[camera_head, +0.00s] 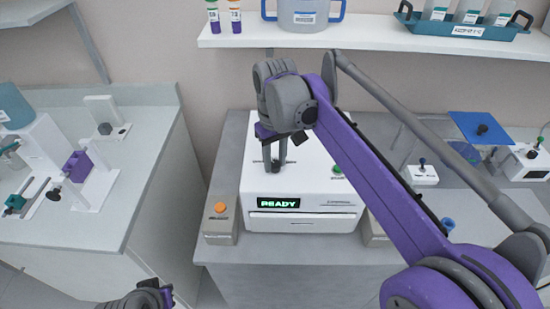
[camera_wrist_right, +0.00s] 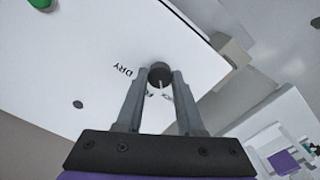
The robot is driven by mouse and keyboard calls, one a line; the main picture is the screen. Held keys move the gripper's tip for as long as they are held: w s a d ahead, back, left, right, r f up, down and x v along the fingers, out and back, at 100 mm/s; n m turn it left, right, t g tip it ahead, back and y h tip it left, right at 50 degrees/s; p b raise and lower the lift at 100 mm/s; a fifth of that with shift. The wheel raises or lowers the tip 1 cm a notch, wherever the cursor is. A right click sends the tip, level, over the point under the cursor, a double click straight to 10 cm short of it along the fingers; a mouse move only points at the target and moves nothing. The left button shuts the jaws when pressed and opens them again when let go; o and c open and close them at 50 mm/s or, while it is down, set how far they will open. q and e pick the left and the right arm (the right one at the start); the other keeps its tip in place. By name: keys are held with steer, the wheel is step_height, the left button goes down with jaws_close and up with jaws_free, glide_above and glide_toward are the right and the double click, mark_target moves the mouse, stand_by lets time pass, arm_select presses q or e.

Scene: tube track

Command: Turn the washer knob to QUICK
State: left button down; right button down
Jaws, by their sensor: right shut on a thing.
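The white washer (camera_head: 304,190) stands on the grey bench, its front display (camera_head: 278,202) lit with READY. A green button (camera_head: 337,170) is on its right side. My right gripper (camera_head: 275,165) reaches down onto the washer's top at the left. In the right wrist view its two fingers are shut on the dark round knob (camera_wrist_right: 160,73), one on each side. The word DRY (camera_wrist_right: 123,70) is printed beside the knob. The other labels and the QUICK mark are not visible; the fingers hide part of the dial. My left gripper (camera_head: 150,298) is partly in view at the bottom left.
A box with an orange button (camera_head: 220,208) stands left of the washer. A shelf (camera_head: 390,35) with tubes and containers hangs above. White devices (camera_head: 421,173) stand at the right. Another bench (camera_head: 120,200) with equipment is at the left, across a gap.

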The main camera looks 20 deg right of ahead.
mark_target(275, 164)
stand_by(0.3)
steer(key=c, duration=0.5)
jaws_free()
step_height(275, 164, up, 11)
steer(key=shift+f+p, duration=0.1)
steer(key=shift+p, duration=0.45)
